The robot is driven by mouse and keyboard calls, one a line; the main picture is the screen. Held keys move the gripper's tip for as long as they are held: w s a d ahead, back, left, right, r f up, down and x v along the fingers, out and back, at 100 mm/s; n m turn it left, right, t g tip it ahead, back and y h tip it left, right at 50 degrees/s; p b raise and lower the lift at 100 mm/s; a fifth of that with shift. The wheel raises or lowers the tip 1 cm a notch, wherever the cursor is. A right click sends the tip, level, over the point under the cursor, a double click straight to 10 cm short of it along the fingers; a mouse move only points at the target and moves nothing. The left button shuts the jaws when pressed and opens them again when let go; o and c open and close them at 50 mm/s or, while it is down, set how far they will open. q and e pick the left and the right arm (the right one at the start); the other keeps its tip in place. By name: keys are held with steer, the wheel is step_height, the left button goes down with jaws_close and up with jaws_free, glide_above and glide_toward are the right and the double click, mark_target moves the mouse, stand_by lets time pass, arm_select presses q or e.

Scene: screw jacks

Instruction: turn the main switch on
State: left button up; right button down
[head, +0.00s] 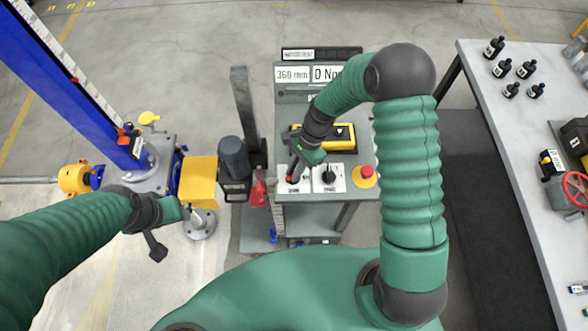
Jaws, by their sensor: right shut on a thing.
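The control panel (351,119) stands at the middle, with two rotary switches and a red button on its lower front. My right gripper (291,177) reaches down from above and is shut on the left-hand switch, which shows a little red and sits on a white label plate (303,187). The label is too small to read, but I take this as the main switch. The gripper covers most of it, so its turn position is hidden. My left gripper (187,213) hangs at the left, beside the screw jack and away from the panel; its jaw opening is unclear.
A black switch (328,177) and a red emergency button (367,172) sit right of the gripped switch. A yellow device (341,136) lies above them. A blue jack column (75,85) stands left. A table (497,125) with several black bottles is at right.

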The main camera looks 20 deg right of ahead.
steer(key=n+g, duration=0.1)
steer(key=n, duration=0.1)
steer(key=n+h, duration=0.1)
steer(key=n, duration=0.2)
steer(key=shift+w+f+n+g+b, duration=0.1)
steer(key=shift+w+n+g+b, duration=0.1)
steer(key=shift+n+g+b, duration=0.15)
steer(key=n+h, duration=0.1)
steer(key=n, duration=0.1)
steer(key=n+g+h, duration=0.1)
steer(key=n, duration=0.1)
steer(key=shift+w+a+n+b, duration=0.1)
steer(key=shift+n+b, duration=0.2)
steer(key=shift+n, duration=0.05)
steer(key=c, duration=1.7)
jaws_free()
steer(key=shift+o, duration=1.2)
steer(key=shift+w, duration=0.2)
